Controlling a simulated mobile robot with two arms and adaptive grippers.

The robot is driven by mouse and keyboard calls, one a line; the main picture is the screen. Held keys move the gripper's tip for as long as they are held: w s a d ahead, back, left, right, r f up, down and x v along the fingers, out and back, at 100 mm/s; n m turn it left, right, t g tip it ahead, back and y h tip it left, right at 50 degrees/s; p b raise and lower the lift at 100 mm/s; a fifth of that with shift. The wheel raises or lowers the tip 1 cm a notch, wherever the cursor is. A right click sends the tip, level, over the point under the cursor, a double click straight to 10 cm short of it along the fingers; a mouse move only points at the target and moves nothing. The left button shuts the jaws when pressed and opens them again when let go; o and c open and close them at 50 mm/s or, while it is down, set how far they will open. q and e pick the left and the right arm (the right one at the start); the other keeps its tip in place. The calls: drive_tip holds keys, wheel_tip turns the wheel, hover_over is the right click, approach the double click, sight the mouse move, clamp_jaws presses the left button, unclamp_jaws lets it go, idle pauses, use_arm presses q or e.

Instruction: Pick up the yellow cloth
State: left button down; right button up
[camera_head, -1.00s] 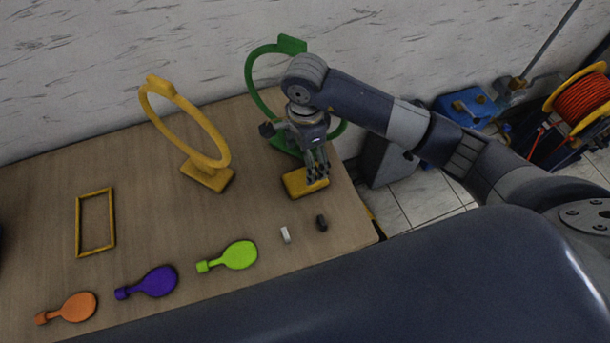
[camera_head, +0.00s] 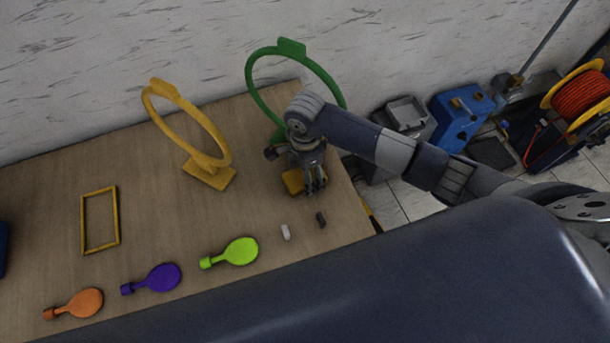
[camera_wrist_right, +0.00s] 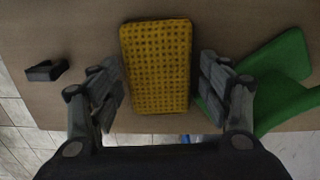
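The yellow cloth (camera_head: 292,182) lies on the wooden table near its right end, partly hidden under my right gripper (camera_head: 312,190) in the head view. In the right wrist view the cloth (camera_wrist_right: 158,66) is a thick yellow block with a grid of dark dots. My right gripper (camera_wrist_right: 160,92) is open there, with one finger on each side of the cloth and a visible gap on both sides. I cannot tell whether the fingertips touch the table. My left gripper is not in view.
A green ring stand (camera_head: 262,104) is close beside the gripper; its base (camera_wrist_right: 285,80) is near one finger. A yellow ring stand (camera_head: 208,172) is to the left. A dark piece (camera_head: 321,220) and a white piece (camera_head: 286,232) lie in front.

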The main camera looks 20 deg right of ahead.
drive_tip(key=c, duration=0.4)
drive_tip(key=shift+c, duration=0.2)
drive_tip(key=shift+r, duration=0.15)
